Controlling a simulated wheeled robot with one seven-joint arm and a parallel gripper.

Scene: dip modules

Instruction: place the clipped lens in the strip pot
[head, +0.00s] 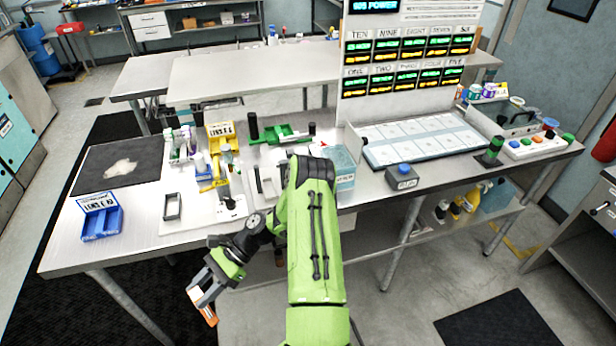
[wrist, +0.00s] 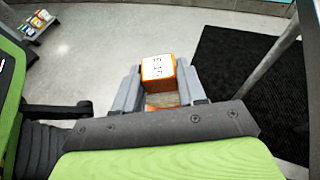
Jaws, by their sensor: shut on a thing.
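My gripper (head: 204,298) hangs low in front of the bench's left front edge, out over the floor. It is shut on an orange block with a white lettered face (wrist: 158,68), which sits between the two grey fingers in the wrist view. Its orange end (head: 209,316) also shows in the head view; its lettering is too small to read surely. On the bench are a blue labelled holder (head: 101,222), a yellow labelled holder (head: 222,146) and a green tray (head: 280,134). I cannot tell for sure which thing is the lens or the strip pot.
A dark mat (head: 122,162) lies at the bench's left. A clear box (head: 342,168) and a blue-button box (head: 401,177) stand near the front edge. A tall sign panel (head: 412,75) rises behind a white gridded tray (head: 420,140). Bare bench top lies around the blue holder.

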